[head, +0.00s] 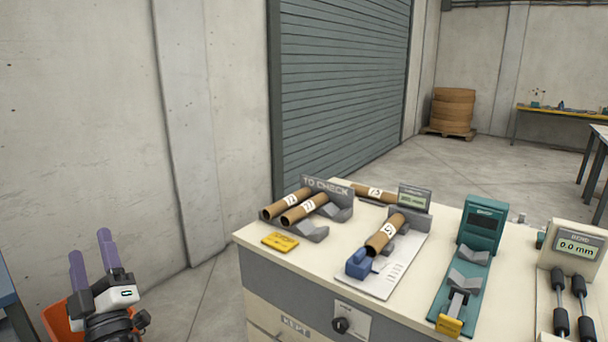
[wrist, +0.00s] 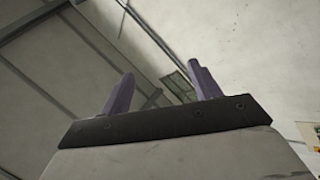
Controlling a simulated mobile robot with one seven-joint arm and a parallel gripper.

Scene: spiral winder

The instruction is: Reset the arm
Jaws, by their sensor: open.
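My gripper (head: 93,255) is at the lower left in the head view, left of the bench and apart from it. Its two purple fingers point up and stand apart, with nothing between them. In the wrist view the gripper (wrist: 158,92) is also open and empty, with the ceiling and a pale wall behind it.
An orange bin (head: 58,318) is beside my gripper. The floor between gripper and bench is clear.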

